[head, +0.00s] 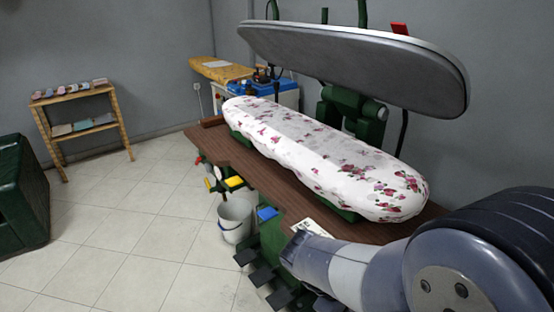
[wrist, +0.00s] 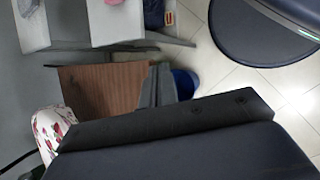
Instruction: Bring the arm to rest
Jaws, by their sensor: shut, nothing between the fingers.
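My arm (head: 385,272) reaches in from the lower right of the head view, in front of the near end of the pressing table. My gripper (wrist: 157,74) shows in the wrist view, with its grey fingers together and nothing between them. Behind the fingers is a brown wooden surface (wrist: 105,88). I cannot see the gripper clearly in the head view.
The pressing table (head: 296,203) carries a floral padded board (head: 325,157) under a raised grey press head (head: 355,62). A bucket (head: 235,220) and pedals stand below. A wooden shelf (head: 85,144) and green container (head: 20,190) are left. Tiled floor between is clear.

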